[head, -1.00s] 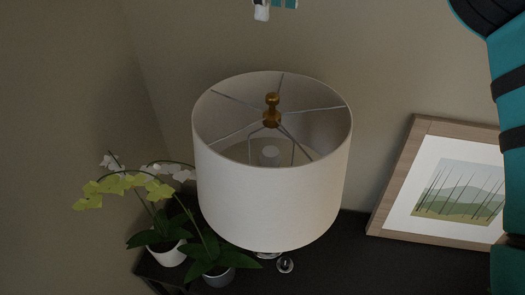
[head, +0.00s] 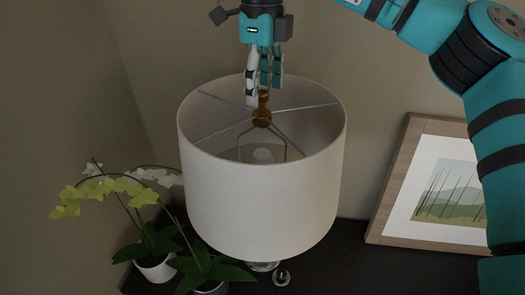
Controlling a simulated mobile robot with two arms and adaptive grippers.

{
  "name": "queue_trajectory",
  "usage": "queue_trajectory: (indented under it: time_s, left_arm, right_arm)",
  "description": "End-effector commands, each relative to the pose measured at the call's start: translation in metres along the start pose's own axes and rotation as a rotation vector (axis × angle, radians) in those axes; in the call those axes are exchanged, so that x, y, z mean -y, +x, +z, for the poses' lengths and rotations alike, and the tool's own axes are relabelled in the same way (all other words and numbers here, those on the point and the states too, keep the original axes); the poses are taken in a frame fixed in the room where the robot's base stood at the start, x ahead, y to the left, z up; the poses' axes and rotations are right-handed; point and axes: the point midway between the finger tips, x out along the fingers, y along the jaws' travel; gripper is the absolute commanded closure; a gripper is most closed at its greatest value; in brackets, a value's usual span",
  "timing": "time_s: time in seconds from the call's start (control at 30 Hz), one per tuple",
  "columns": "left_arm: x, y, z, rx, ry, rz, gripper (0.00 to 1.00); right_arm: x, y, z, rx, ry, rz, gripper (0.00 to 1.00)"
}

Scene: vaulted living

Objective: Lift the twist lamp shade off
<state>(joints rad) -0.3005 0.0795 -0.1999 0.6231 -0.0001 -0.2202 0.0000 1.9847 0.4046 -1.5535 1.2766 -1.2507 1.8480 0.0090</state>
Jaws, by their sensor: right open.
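The lamp shade (head: 262,200) is a white drum, upright on its lamp, with thin spokes across its open top. A brass finial (head: 262,115) stands at the centre where the spokes meet. Under the spokes the wire harp and bulb (head: 263,155) show inside. My right gripper (head: 262,98) points down over the shade's top, with its open fingers at the finial and hiding its upper part. I cannot tell whether they touch it. The lamp base is mostly hidden under the shade. My left gripper is not in view.
A framed landscape picture (head: 393,214) leans on the wall at right. Potted orchids (head: 155,266) stand left of the lamp on the dark table (head: 335,262). A small shiny round object (head: 281,278) lies near the lamp base. The wall is close behind the shade.

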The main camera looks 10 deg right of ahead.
Motion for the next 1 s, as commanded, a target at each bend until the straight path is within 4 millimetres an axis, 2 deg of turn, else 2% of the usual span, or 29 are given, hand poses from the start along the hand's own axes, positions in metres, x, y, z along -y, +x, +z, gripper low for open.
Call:
queue_trajectory:
  time_s: [0.17, 0.33, 0.5, 0.77, 1.0]
  left_arm:
    - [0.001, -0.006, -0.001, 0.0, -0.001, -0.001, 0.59]
    - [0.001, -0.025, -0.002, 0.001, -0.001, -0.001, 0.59]
    - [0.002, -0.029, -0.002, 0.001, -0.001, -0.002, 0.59]
    - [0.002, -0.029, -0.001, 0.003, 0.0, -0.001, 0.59]
    - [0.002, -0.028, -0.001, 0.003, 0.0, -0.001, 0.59]
  right_arm:
    - [0.0, 0.01, -0.001, -0.002, -0.002, 0.001, 0.36]
    - [-0.002, 0.032, -0.002, -0.005, -0.002, 0.003, 0.36]
    - [-0.001, 0.054, -0.001, -0.002, -0.001, 0.001, 0.36]
    - [-0.001, 0.058, -0.001, 0.0, 0.0, 0.0, 0.36]
    - [-0.001, 0.058, -0.001, 0.0, -0.001, 0.001, 0.68]
